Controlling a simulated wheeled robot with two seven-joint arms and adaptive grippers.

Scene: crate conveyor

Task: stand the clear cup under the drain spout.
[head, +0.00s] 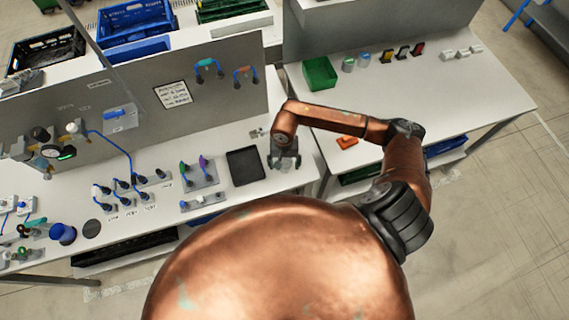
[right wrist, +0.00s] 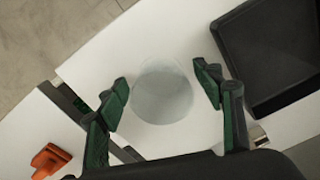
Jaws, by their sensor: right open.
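The clear cup (right wrist: 162,92) stands on the white bench and shows as a pale see-through round. In the head view the cup (head: 287,167) is small and partly covered by my right gripper (head: 285,160). My right gripper (right wrist: 163,92) is open in the right wrist view, with one green-padded finger on each side of the cup. Whether either finger touches it I cannot tell. I cannot pick out the drain spout for sure; a small metal fitting (head: 258,133) sits at the back of the bench, left of the gripper. My left gripper is not in view.
A black tray (head: 245,166) lies just left of the gripper. An orange object (head: 347,142) lies to the right, past a gap between the benches. Valves and knobs (head: 198,172) crowd the bench further left. A green bin (head: 320,73) stands on the right bench.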

